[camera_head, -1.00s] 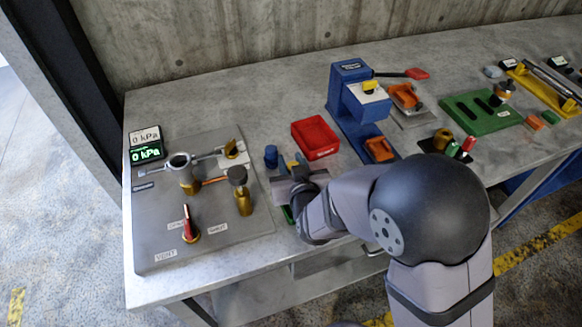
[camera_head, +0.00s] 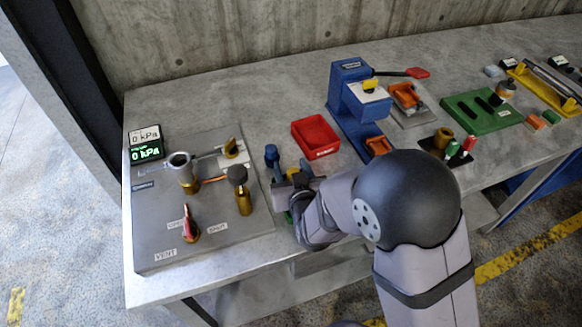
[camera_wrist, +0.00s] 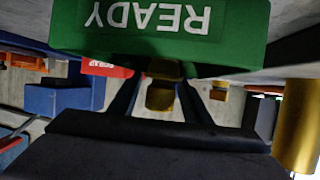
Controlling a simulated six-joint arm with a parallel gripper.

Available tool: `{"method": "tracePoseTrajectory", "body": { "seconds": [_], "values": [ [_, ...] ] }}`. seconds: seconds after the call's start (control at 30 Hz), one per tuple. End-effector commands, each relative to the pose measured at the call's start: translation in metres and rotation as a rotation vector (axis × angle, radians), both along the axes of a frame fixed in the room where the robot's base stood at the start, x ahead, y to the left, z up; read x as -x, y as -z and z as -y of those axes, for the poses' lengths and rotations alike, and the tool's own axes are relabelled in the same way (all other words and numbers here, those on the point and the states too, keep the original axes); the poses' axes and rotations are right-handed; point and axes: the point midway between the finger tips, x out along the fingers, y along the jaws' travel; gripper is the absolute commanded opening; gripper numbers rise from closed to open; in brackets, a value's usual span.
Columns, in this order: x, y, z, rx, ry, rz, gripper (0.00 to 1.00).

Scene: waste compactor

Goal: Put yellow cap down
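The yellow cap (camera_wrist: 160,95) shows in the wrist view centred between the two dark fingers of my gripper (camera_wrist: 160,90). Thin light gaps show beside its near part. Contact at the fingertips is too dark to see, so I cannot tell whether they grip it. A green block marked READY (camera_wrist: 160,28), upside down, fills the top of the wrist view and hides what lies behind it. In the head view my gripper (camera_head: 292,180) is low over the bench front, right of the grey panel. A small yellow patch there is partly hidden by the gripper.
A grey panel (camera_head: 160,240) with brass valves stands left, beside a 0 kPa display (camera_head: 146,153). A red bin (camera_head: 315,136) and blue press (camera_head: 350,100) stand behind.

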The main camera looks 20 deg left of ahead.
Motion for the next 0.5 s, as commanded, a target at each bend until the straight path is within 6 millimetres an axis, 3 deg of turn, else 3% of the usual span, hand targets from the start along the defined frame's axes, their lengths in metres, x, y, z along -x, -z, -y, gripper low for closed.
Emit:
{"method": "tracePoseTrajectory", "body": {
  "seconds": [0.23, 0.5],
  "values": [
    [0.000, -0.006, 0.000, 0.000, 0.000, 0.000, 0.44],
    [0.022, -0.014, 0.015, -0.002, -0.002, 0.001, 0.44]
  ]
}}
